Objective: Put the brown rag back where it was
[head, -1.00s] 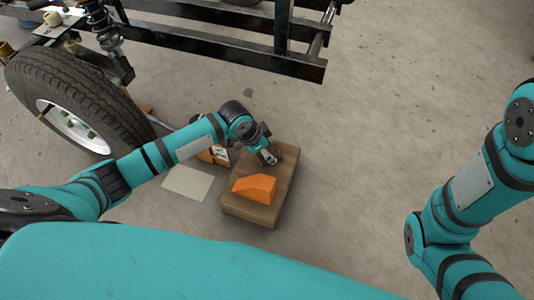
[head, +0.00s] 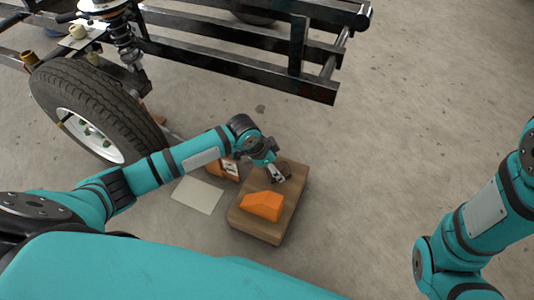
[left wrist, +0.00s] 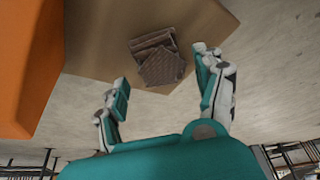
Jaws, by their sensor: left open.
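The brown rag (left wrist: 158,58) lies folded on the wooden board in the left wrist view, close to the board's edge. In the head view it is a small dark patch, partly hidden by my gripper. My left gripper (left wrist: 162,78) is open and empty, its two fingers apart, with the rag ahead of and between them. In the head view the left gripper (head: 277,175) is low over the far part of the wooden board (head: 258,230). My right gripper is out of view; only part of the right arm shows.
An orange block (head: 262,206) sits on the near part of the board, beside my gripper. A flat pale sheet (head: 197,195) and an orange-and-black item (head: 222,170) lie left of the board. A wheel (head: 95,110) and black frame (head: 240,50) stand behind. Floor to the right is clear.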

